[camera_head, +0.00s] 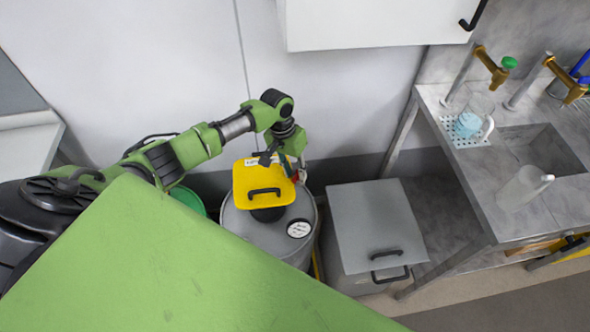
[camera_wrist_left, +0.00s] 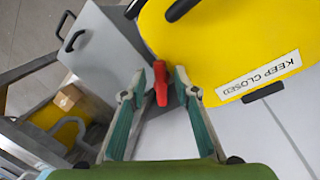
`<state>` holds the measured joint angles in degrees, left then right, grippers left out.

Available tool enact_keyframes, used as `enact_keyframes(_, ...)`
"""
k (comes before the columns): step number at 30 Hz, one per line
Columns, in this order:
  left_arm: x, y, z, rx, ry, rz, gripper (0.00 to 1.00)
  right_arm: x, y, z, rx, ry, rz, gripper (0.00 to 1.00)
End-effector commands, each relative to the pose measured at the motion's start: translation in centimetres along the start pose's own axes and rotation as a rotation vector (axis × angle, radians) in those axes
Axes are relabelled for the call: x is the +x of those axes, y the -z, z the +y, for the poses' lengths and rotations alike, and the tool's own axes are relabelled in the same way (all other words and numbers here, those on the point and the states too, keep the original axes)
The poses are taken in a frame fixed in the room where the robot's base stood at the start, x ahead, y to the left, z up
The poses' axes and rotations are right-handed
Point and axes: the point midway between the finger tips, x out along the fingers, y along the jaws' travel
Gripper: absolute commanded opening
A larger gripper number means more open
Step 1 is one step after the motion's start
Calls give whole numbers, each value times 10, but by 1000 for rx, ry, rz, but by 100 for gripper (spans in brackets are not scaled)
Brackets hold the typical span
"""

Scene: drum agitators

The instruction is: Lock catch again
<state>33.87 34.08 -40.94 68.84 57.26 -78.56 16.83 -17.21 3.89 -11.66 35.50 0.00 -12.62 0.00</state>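A yellow lid (camera_head: 245,184) with a black handle is on the grey drum (camera_head: 240,225); I cannot tell whether it lies fully flat. The lid also shows in the left wrist view (camera_wrist_left: 215,45), with a "KEEP CLOSED" label. A red catch (camera_wrist_left: 161,84) stands beside the lid's edge in the left wrist view. My left gripper (camera_head: 292,168) is at the lid's far right edge. In the wrist view its fingers (camera_wrist_left: 160,80) are open, with the catch between the tips and visible gaps. My right gripper is not in view.
A grey lidded bin (camera_head: 375,225) stands right of the drum. A white gauge (camera_head: 299,228) is on the drum top. A sink counter (camera_head: 465,175) with taps and a beaker (camera_head: 478,108) is at the right. A white cabinet (camera_head: 375,22) hangs above.

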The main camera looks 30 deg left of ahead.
Motion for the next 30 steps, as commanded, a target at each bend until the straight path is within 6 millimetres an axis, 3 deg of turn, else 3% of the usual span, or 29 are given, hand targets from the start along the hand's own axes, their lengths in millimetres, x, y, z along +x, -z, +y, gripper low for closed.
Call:
enact_keyframes(9, 4, 0, 0, 1, 0, 0, 28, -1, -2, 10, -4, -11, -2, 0)
enact_keyframes(10, 4, 0, 0, 1, 0, 0, 26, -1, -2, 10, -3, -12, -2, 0)
enact_keyframes(13, 3, 0, 0, 1, 0, 0, 0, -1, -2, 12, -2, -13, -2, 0)
enact_keyframes(30, 3, 2, -2, 104, 0, -20, 0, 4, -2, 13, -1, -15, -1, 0)
